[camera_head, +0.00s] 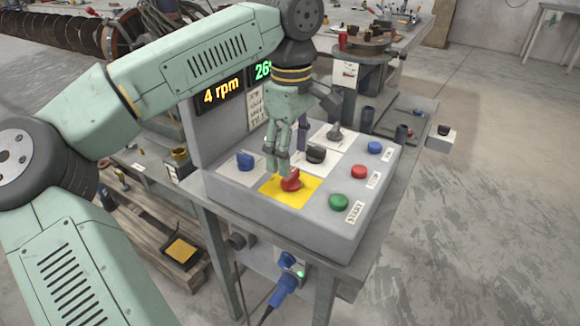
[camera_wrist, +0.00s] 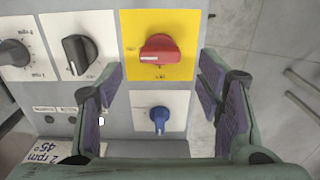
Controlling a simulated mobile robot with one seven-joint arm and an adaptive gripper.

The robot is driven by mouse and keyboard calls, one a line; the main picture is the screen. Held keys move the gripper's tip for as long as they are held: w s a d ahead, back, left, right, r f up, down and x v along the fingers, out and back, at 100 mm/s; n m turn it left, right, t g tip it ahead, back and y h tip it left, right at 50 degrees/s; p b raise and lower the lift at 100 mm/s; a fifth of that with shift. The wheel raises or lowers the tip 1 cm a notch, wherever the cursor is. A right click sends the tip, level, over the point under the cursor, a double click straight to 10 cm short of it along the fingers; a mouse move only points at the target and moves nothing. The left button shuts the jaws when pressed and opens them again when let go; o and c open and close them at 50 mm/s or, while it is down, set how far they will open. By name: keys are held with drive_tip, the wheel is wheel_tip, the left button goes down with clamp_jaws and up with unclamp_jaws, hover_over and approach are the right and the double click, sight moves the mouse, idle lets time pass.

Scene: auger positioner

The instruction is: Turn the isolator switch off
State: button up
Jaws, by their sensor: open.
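The isolator switch is a red knob (camera_head: 291,181) on a yellow plate (camera_head: 270,190) on the sloped control panel. In the wrist view the red knob (camera_wrist: 160,49) lies at the top, between and beyond the fingers, with its grip bar roughly crosswise in the picture. My gripper (camera_head: 284,172) is just above the red knob in the head view, pointing down. In the wrist view my gripper (camera_wrist: 165,85) is open, with its purple-padded fingers apart and nothing between the pads. I cannot tell whether a finger touches the knob.
A blue knob (camera_head: 245,160) and black knobs (camera_head: 316,154) are close to the red one. Green (camera_head: 339,202), red (camera_head: 359,171) and blue (camera_head: 374,148) buttons line the panel's right side. The display (camera_head: 221,91) reads 4 rpm behind my gripper. A blue plug (camera_head: 286,283) is below the panel.

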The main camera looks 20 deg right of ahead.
sight(291, 179)
drive_tip(key=shift+f, duration=2.35)
drive_tip(key=c, duration=1.2)
drive_tip(key=shift+o, duration=0.2)
